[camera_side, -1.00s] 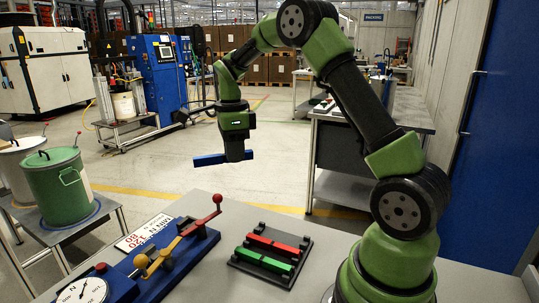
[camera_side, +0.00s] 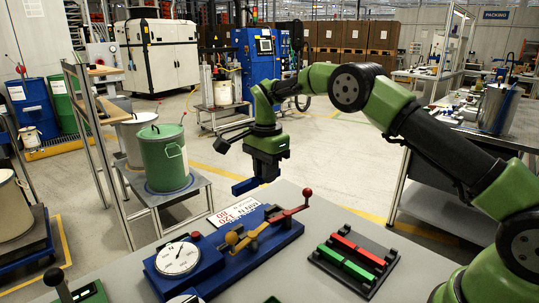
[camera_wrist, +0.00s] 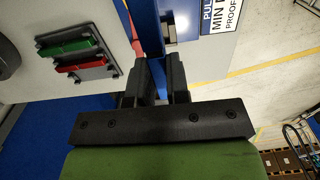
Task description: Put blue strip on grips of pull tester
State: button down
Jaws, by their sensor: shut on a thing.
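My gripper (camera_side: 266,178) is shut on the blue strip (camera_side: 243,187) and holds it in the air, above and behind the pull tester. The strip sticks out to the left of the fingers and is seen foreshortened. The pull tester (camera_side: 283,236) has a blue base, a round white dial (camera_side: 178,257), yellow knobs near its middle and a lever with a red ball (camera_side: 307,192). I cannot make out the grips clearly.
A black rack (camera_side: 324,262) holds a red strip (camera_side: 358,250) and a green strip (camera_side: 346,265) to the right of the tester. A green drum (camera_side: 165,160) stands farther back. Bare bench lies between tester and rack.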

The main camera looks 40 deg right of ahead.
jog(key=shift+f, duration=3.5)
jog(key=shift+f, duration=0.2)
jog(key=shift+f, duration=0.5)
jog(key=shift+f, duration=0.35)
jog(key=shift+f, duration=0.35)
jog(key=shift+f, duration=0.1)
